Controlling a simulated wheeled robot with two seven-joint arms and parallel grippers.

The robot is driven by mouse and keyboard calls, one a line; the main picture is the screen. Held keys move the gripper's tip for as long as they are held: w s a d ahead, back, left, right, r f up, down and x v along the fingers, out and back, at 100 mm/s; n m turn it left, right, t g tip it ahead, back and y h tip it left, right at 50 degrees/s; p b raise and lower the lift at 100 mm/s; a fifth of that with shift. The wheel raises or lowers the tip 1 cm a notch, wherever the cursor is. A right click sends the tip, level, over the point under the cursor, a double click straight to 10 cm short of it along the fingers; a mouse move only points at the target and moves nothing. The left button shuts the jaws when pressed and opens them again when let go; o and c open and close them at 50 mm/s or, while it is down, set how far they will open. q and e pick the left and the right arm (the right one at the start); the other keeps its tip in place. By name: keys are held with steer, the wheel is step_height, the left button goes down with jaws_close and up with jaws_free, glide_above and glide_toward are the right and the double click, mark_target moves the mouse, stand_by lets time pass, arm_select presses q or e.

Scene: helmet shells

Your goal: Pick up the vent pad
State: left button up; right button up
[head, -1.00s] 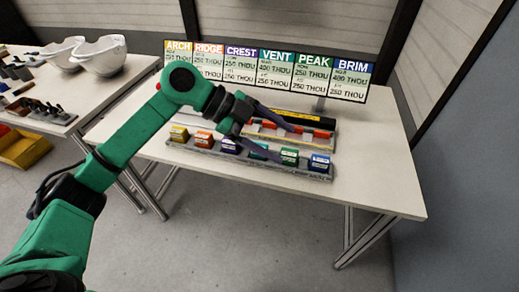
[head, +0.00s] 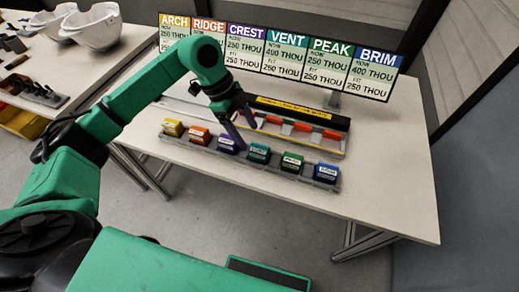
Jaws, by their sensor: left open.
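The vent pad, a teal block (head: 259,153), sits in the rack (head: 217,153) on the table, fourth from the left, between a purple pad (head: 227,146) and a green pad (head: 292,162). My left gripper (head: 248,137) is open and empty, its fingers pointing down. In the picture its fingertips lie just above and left of the vent pad. One finger overlaps the purple pad's right edge. I cannot tell their exact height above the pads. My right gripper is not in view.
A yellow pad (head: 172,127), an orange pad (head: 199,135) and a blue pad (head: 326,172) share the rack. Behind is a tray with red pieces (head: 303,127). A sign board (head: 280,55) stands at the back. White helmet shells (head: 95,28) stand on another table.

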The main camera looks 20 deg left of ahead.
mark_target(258, 147)
arm_select(q)
steer(key=x, duration=0.3)
steer(key=p+x, duration=0.1)
steer(key=x, duration=0.2)
steer(key=shift+d+f+p, duration=0.15)
steer(key=shift+d+p, duration=0.15)
steer(key=shift+d, duration=0.05)
steer(key=shift+w+f, duration=0.1)
jaws_close()
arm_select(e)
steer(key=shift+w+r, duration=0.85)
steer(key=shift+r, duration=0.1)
